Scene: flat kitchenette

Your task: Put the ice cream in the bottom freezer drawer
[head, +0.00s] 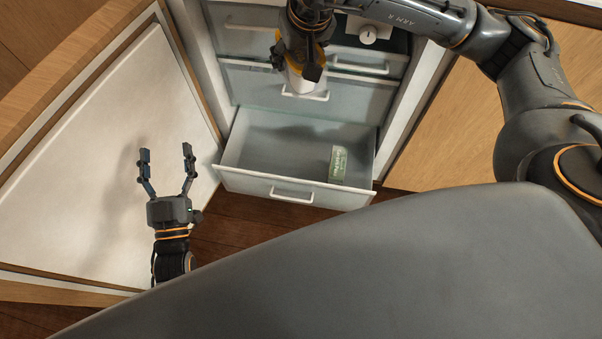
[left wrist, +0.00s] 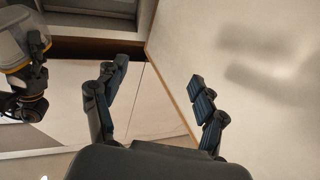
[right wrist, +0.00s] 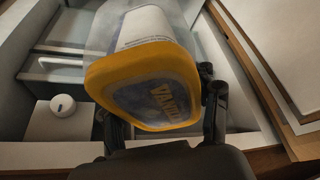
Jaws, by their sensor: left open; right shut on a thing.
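The ice cream is a tub with a yellow lid (right wrist: 160,85) reading VANILLA and a pale body. My right gripper (right wrist: 165,115) is shut on it. In the head view the tub (head: 300,82) hangs from my right gripper (head: 299,62), partly hidden by it, over the freezer in front of the upper drawers. The bottom freezer drawer (head: 247,188) is pulled open below and a little in front of the tub.
The upper freezer drawers (head: 245,83) are shut. A white dial (head: 368,35) sits at the top right inside the freezer. The open freezer door (head: 90,150) spans the left side. The left and middle of the bottom drawer are clear.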

